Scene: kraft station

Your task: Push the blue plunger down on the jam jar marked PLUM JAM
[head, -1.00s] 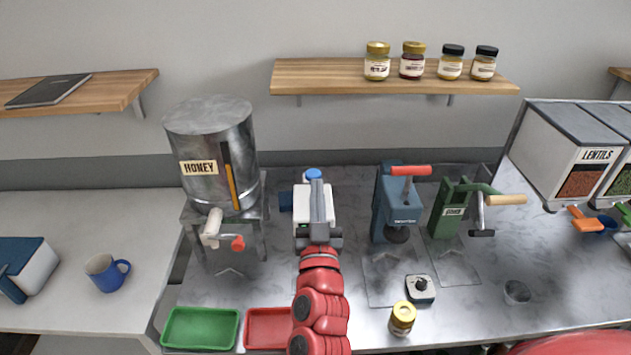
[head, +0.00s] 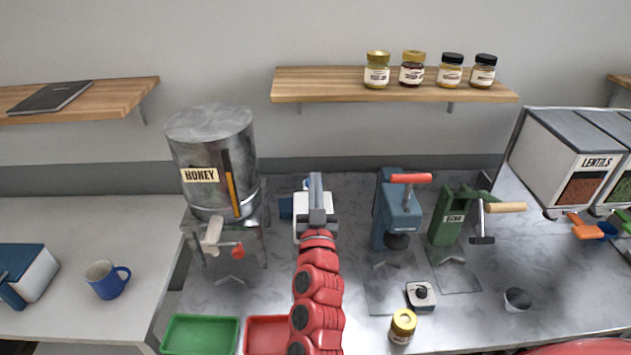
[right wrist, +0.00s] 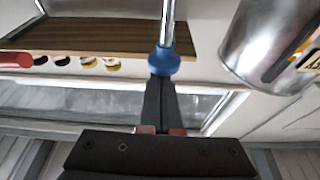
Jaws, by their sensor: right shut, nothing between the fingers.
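A white dispenser (head: 328,204) with a blue plunger knob (head: 307,184) stands on the back of the marble counter, right of the honey tank. My right arm covers most of its front, so I cannot read any PLUM JAM marking. My right gripper (head: 316,182) is shut and empty, with its fingers in front of the knob in the head view. In the right wrist view, the knob (right wrist: 163,62) sits on a metal rod, right at the tips of the shut fingers (right wrist: 160,80). I cannot tell whether they touch. My left gripper is out of view.
The honey tank (head: 212,150) stands close on the left. A blue press (head: 397,215) and a green press (head: 448,220) stand on the right. Green (head: 200,335) and red (head: 268,335) trays lie in front. A shelf (head: 340,82) with several jars hangs behind.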

